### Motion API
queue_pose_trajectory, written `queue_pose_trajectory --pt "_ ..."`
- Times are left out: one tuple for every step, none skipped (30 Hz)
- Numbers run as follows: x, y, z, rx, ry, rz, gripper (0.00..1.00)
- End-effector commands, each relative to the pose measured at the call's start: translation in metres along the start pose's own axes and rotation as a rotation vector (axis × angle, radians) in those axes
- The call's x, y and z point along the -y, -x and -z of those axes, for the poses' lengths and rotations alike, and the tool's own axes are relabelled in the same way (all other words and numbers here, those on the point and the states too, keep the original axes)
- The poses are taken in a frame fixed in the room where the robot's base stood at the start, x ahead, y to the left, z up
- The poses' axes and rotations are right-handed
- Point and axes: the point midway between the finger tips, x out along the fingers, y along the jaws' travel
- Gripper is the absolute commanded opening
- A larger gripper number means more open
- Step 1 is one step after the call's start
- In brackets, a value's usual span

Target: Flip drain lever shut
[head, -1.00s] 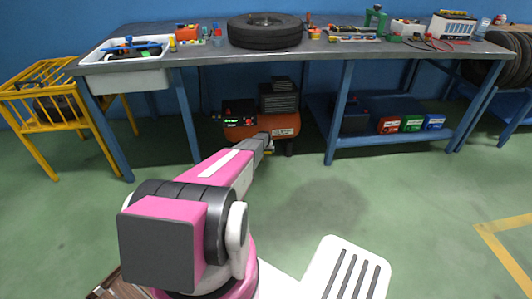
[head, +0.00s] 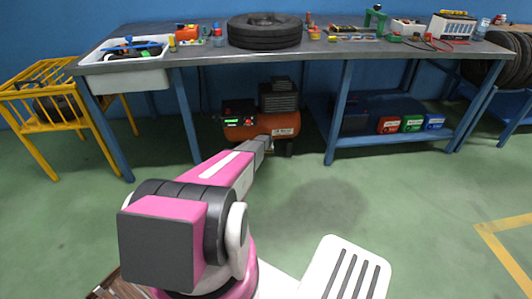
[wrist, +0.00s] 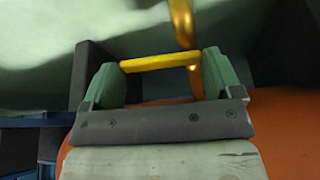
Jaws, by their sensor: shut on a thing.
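The compressor with its orange tank (head: 288,124) stands on the floor under the workbench. My arm reaches to the underside of the tank, and in the head view the gripper end is small and mostly hidden. In the wrist view my gripper (wrist: 160,76) has green finger pads at both ends of a yellow bar, the drain lever (wrist: 158,63). The fingers are shut on the lever, which lies crosswise between them. A brass-coloured valve part (wrist: 183,22) runs up beside the lever near the right finger. The orange tank also fills the lower right of the wrist view (wrist: 287,125).
The blue workbench (head: 330,57) spans above the compressor, with its legs to either side. A yellow crate frame (head: 38,100) stands at the left, and a lower shelf (head: 375,140) holds coloured boxes at the right. The green floor in front is clear.

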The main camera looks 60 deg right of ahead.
Motion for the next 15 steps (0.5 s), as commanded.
queue_pose_trajectory --pt "-0.0007 -0.0005 0.0013 0.002 0.026 0.011 0.42" --pt "-0.0007 -0.0007 0.0019 0.002 0.043 0.019 0.42" --pt "-0.0008 -0.0010 0.0026 0.002 0.066 0.028 0.42" --pt "-0.0007 -0.0012 0.0031 0.002 0.081 0.035 0.42" --pt "-0.0008 -0.0014 0.0036 0.002 0.097 0.040 0.42" --pt "-0.0008 -0.0015 0.0042 0.001 0.115 0.048 0.42" --pt "-0.0008 -0.0016 0.0045 0.001 0.127 0.053 0.42" --pt "-0.0008 -0.0017 0.0048 0.001 0.137 0.057 0.42" --pt "-0.0008 -0.0017 0.0051 0.000 0.148 0.061 0.42" --pt "-0.0008 -0.0017 0.0053 0.000 0.154 0.064 0.42" --pt "-0.0007 -0.0017 0.0054 0.000 0.159 0.066 0.42" --pt "-0.0007 -0.0017 0.0054 0.000 0.163 0.068 0.42" --pt "-0.0006 -0.0016 0.0055 0.000 0.165 0.068 0.42" --pt "-0.0006 -0.0016 0.0055 -0.001 0.166 0.069 0.42" --pt "-0.0006 -0.0016 0.0055 -0.001 0.166 0.069 0.42"
